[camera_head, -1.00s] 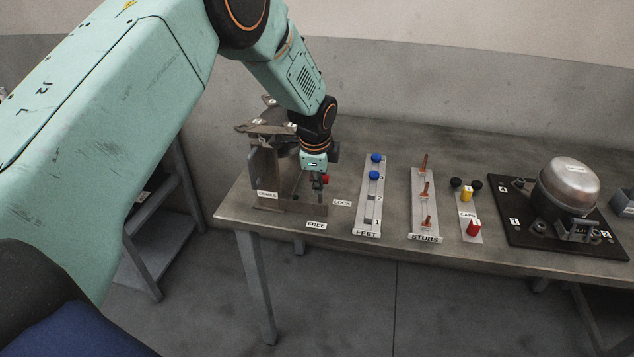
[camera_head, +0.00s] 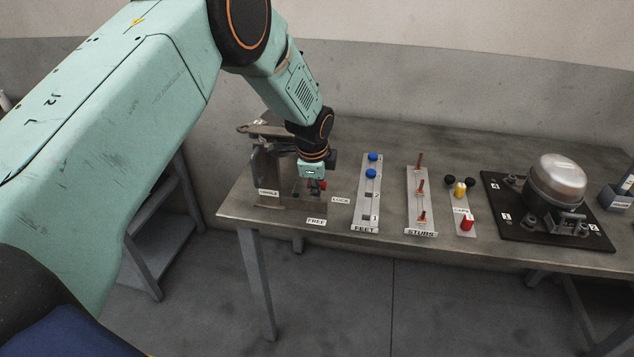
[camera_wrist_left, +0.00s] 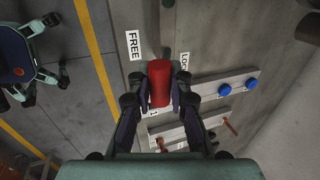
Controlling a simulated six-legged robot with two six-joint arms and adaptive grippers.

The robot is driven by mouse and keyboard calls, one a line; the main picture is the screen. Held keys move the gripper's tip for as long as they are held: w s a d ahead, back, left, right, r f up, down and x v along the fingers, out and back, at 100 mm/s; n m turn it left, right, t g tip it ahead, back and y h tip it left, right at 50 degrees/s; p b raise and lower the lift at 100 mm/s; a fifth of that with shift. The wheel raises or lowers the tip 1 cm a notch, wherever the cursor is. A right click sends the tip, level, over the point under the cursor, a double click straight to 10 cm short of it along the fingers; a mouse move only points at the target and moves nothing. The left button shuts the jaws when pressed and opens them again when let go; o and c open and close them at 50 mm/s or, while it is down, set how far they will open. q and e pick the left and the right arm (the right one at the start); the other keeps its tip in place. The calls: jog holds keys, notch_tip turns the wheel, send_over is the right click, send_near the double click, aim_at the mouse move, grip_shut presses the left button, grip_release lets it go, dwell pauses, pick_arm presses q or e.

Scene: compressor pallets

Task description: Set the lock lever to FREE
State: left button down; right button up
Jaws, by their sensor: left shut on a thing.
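The lock lever's red grip (camera_head: 322,186) shows just beside the fingers of my left gripper (camera_head: 312,187), at the steel fixture (camera_head: 270,175) on the bench's left end. In the left wrist view the red grip (camera_wrist_left: 160,83) lies between the two fingers of my left gripper (camera_wrist_left: 160,95), which is shut on it. The FREE label (camera_head: 316,221) is at the bench's front edge, and the LOCK label (camera_head: 341,200) is to the right of the grip. In the wrist view, FREE (camera_wrist_left: 135,45) is left of the grip and LOCK (camera_wrist_left: 184,66) right. The rest of the lever is mostly hidden. My right gripper is not in view.
Right of the lever stand the FEET rack (camera_head: 366,215) with blue knobs, the STUBS rack (camera_head: 420,210), and a caps strip (camera_head: 465,212). A compressor (camera_head: 557,180) sits on a black plate (camera_head: 505,222). A HANDLE label (camera_head: 268,193) is on the fixture.

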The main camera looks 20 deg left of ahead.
pick_arm(q)
jog(key=shift+s+f, duration=0.45)
jog(key=c, duration=1.5)
grip_release()
jog(key=shift+d, duration=0.1)
jog(key=shift+c, duration=0.2)
jog(key=o, duration=0.5)
jog(key=shift+w+r, duration=0.2)
jog(key=shift+w, duration=0.05)
jog(key=shift+r, duration=0.15)
jog(key=v, duration=1.1)
jog(key=shift+r, duration=0.4)
jog(key=shift+c, duration=0.5)
